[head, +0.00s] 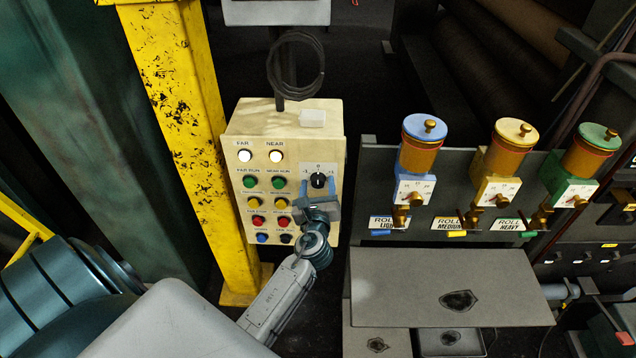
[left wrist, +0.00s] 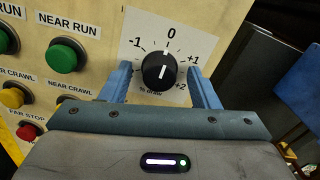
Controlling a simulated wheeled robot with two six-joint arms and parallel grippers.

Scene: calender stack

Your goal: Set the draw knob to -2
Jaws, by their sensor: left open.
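The draw knob (head: 318,180) is a round black knob on a white dial plate at the right of the cream control box. In the left wrist view the knob (left wrist: 157,73) has a white line that points up, about at 0. The dial marks -1, 0, +1 and +2 show there; the -2 mark is not visible, with the left finger over that side. My left gripper (head: 319,187) is open, its blue fingers on either side of the knob. In the left wrist view a gap shows right of the knob; contact on the left cannot be told. My right gripper is out of view.
The control box (head: 285,118) carries lamps and coloured push buttons left of the dial, with the near-run button (left wrist: 66,55) close by. A yellow post (head: 180,110) stands left of the box. Oilers (head: 418,150) and a grey shelf (head: 450,285) are at right.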

